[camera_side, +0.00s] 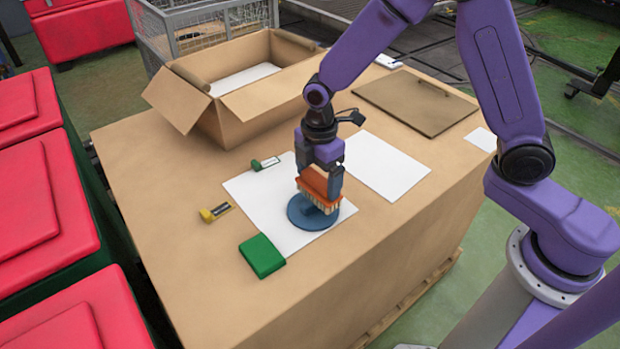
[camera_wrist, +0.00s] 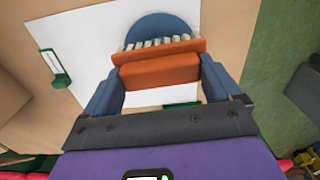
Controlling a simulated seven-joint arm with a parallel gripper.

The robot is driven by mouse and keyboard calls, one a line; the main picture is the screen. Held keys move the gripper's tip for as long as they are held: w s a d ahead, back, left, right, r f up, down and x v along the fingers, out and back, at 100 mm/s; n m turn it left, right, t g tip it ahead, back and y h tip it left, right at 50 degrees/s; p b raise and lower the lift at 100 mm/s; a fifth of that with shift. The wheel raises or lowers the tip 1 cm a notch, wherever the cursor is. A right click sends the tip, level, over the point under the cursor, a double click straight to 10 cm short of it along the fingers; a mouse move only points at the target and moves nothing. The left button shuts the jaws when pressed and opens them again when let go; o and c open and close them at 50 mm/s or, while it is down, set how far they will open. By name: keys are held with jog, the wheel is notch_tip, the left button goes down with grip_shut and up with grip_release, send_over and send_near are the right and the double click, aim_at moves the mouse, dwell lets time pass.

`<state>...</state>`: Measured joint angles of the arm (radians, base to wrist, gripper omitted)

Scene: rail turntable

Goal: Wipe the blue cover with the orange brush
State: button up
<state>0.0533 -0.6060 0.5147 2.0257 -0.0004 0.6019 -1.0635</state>
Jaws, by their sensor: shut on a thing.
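The blue cover (camera_side: 300,217) is a round disc lying on a white sheet on the cardboard-coloured work top. It also shows in the wrist view (camera_wrist: 160,27), partly hidden behind the brush. The orange brush (camera_side: 314,183) has an orange back and pale bristles pointing down. It is between the fingers in the wrist view (camera_wrist: 160,70). My gripper (camera_side: 322,175) is shut on the orange brush, directly above the cover. The bristles are at or just over the cover's surface; I cannot tell whether they touch.
A green block (camera_side: 262,256) lies at the sheet's front corner. A yellow-handled item (camera_side: 213,213) and a small green-handled item (camera_side: 265,164) lie to the left. An open cardboard box (camera_side: 235,95) and a brown board (camera_side: 415,101) are behind. A second white sheet (camera_side: 385,165) lies flat at right.

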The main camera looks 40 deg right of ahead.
aim_at(304, 204)
jog(key=shift+d, duration=0.6)
jog(key=shift+w+a+f, duration=0.1)
jog(key=shift+w+a, duration=0.05)
jog(key=shift+a, duration=2.35)
jog(key=shift+d, duration=2.55)
jog(key=shift+r, duration=4.15)
